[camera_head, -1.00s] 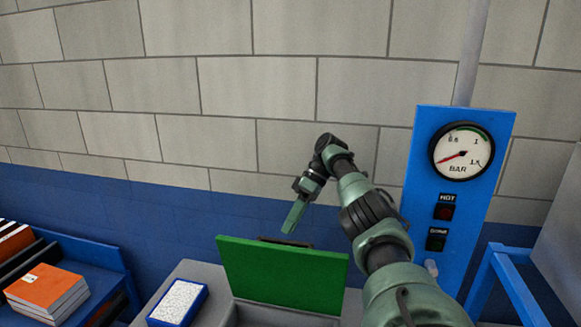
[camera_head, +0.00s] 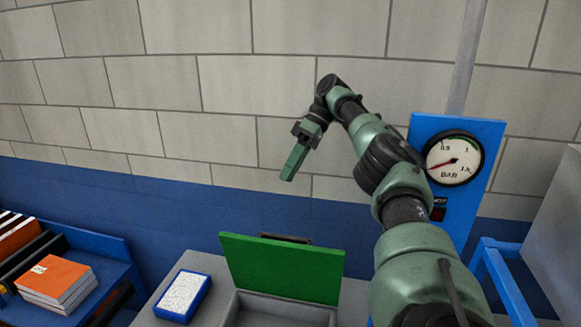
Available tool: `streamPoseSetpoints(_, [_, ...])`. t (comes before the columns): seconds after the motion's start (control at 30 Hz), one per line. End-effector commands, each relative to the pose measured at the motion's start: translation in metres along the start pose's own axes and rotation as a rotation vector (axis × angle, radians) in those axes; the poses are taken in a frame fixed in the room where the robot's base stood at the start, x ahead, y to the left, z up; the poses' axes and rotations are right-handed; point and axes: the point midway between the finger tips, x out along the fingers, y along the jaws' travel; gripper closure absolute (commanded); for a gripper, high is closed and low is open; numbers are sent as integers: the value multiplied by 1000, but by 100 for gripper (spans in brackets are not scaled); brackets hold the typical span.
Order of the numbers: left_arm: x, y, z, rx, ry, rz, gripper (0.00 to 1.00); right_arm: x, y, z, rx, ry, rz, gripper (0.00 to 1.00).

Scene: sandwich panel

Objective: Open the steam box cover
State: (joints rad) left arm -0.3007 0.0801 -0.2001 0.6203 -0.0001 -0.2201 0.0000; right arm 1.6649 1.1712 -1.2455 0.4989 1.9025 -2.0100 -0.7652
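The steam box cover (camera_head: 282,268) is a green panel. It stands raised, leaning back, at the rear of the grey steam box, with a dark handle (camera_head: 286,238) along its top edge. Part of the box's open inside (camera_head: 280,312) shows below it; the rest is cut off by the frame's bottom edge. My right gripper (camera_head: 290,174) is in the air above the cover, pointing down and clear of the handle. Its fingers appear as one green piece from this side, so I cannot see a gap between them. It holds nothing visible. My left gripper is not in view.
A blue panel (camera_head: 468,212) with a pressure gauge (camera_head: 454,158) stands at the right, partly behind my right arm. A blue-framed tray with white contents (camera_head: 183,295) lies left of the box. Orange books (camera_head: 56,281) lie on a blue shelf at far left. A brick wall stands behind.

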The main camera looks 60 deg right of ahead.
Motion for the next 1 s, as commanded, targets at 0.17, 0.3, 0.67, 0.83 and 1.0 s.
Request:
streamPoseSetpoints(0.17, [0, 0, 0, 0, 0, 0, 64, -6, -4, -2, 0, 2, 2, 65])
streamPoseSetpoints(0.3, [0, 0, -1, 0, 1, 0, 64, -8, -5, -3, 1, 2, 2, 65])
streamPoseSetpoints(0.67, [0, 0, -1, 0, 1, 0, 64, -8, -5, -3, 1, 2, 2, 65])
streamPoseSetpoints(0.83, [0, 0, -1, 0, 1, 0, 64, -8, -5, -3, 1, 2, 2, 65])
streamPoseSetpoints(1.0, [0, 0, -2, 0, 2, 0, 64, -8, -5, -2, 1, 1, 2, 65])
